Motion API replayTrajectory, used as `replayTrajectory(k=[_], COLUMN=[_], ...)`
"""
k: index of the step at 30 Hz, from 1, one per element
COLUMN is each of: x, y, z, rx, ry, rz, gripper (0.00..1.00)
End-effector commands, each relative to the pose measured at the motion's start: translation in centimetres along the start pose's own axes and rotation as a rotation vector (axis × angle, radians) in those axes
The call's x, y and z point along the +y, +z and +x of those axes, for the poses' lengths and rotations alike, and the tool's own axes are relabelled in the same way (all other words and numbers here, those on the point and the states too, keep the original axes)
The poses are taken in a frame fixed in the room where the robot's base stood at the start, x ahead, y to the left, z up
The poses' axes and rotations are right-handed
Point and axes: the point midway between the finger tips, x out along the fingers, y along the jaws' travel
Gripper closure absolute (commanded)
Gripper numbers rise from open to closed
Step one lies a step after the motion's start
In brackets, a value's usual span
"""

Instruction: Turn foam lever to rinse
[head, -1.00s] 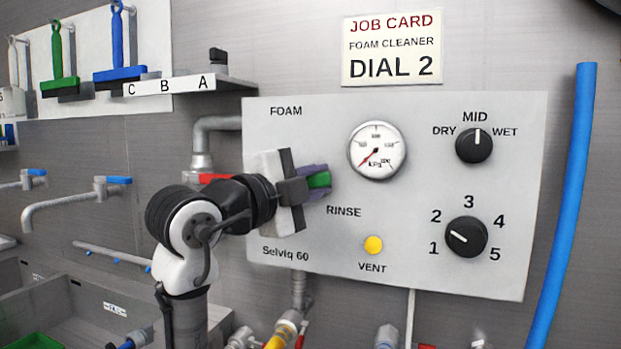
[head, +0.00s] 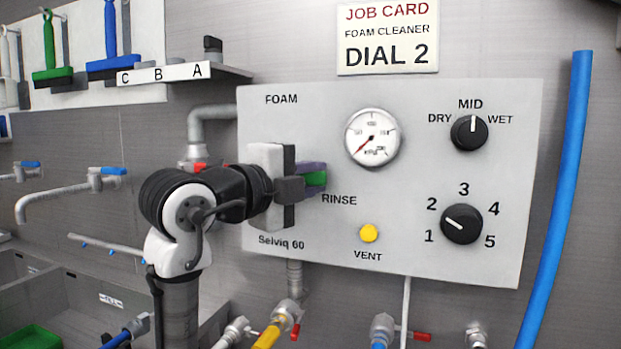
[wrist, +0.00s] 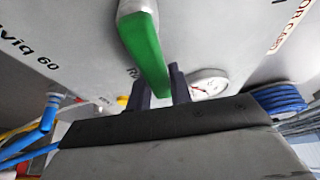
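The foam lever has a green handle (head: 316,179). It points right, its end close above the RINSE label (head: 339,200); its pivot is hidden behind my gripper. In the wrist view the green handle (wrist: 146,52) runs down from a grey hub to between my two dark fingers. My gripper (head: 312,178) is at the panel, one purple-grey finger above the green handle and one below. The fingers (wrist: 160,88) lie close against the handle with no clear gap, so it looks shut on it.
The grey panel (head: 400,265) carries a gauge (head: 372,137), a DRY-MID-WET knob (head: 469,133) at MID, a numbered dial (head: 461,223) pointing between 1 and 2, and a yellow vent button (head: 369,233). A blue hose (head: 566,170) hangs at the right. Pipes and valves are below.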

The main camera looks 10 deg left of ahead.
Motion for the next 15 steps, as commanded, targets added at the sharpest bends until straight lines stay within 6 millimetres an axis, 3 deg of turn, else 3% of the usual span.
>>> replayTrajectory(k=[1, 5, 15], x=[0.13, 0.1, 0.08], y=[-0.11, -0.07, 0.0], z=[0.01, 0.01, -0.4], rx=[0.002, 0.001, -0.001], ry=[0.003, 0.002, 0.0], rz=[0.003, 0.002, 0.0], gripper=[0.74, 0.58, 0.58])
